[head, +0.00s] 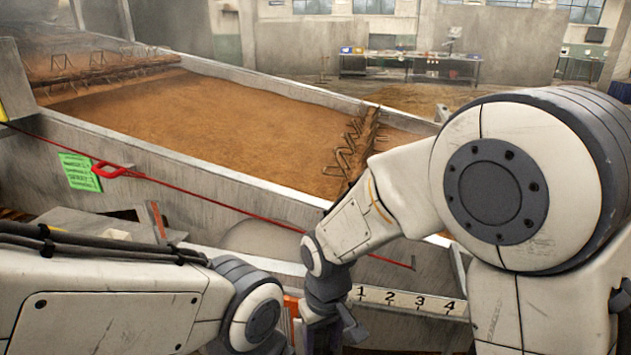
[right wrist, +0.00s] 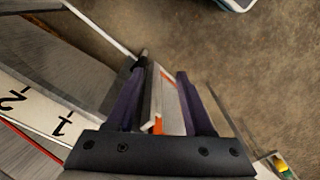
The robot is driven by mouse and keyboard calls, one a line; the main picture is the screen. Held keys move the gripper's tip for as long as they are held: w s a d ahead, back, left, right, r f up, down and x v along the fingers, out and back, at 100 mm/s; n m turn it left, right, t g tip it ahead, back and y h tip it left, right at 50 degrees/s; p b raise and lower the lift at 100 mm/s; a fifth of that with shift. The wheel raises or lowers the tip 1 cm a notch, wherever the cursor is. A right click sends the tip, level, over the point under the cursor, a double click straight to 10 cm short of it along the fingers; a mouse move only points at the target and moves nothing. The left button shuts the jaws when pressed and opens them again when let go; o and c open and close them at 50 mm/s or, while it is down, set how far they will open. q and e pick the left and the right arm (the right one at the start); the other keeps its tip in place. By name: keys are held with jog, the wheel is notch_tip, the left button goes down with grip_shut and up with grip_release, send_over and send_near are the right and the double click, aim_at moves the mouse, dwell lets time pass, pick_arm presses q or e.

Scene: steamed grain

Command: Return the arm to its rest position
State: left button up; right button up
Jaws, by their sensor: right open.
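My right arm (head: 400,190) reaches in from the right of the head view, bent down toward the bottom middle. Its dark gripper (head: 328,328) is low in front of the trough wall, partly cut off by the frame edge. In the right wrist view the right gripper (right wrist: 163,88) has its two fingers apart. A pale strip with orange edges (right wrist: 160,105) shows between the fingers; I cannot tell whether it touches them. My left arm (head: 110,300) lies across the lower left of the head view. Its gripper does not show.
A long concrete trough (head: 200,185) of brown grain (head: 210,120) fills the middle. A red rod (head: 250,212) runs along its front wall, near a green note (head: 80,172). A numbered white strip (head: 405,300) is beside the right gripper. Tables (head: 410,65) stand far back.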

jog(key=s+d+r+n, duration=0.15)
jog(key=s+r, duration=0.25)
jog(key=s, duration=0.4)
jog(key=s+d+r+n, duration=0.1)
jog(key=s+d+r, duration=0.15)
jog(key=s, duration=0.45)
notch_tip(320, 180, up, 28)
jog(key=p, duration=2.7)
jog(key=shift+a+f+y, duration=0.2)
jog(key=shift+a+y, duration=0.1)
jog(key=shift+s, duration=0.1)
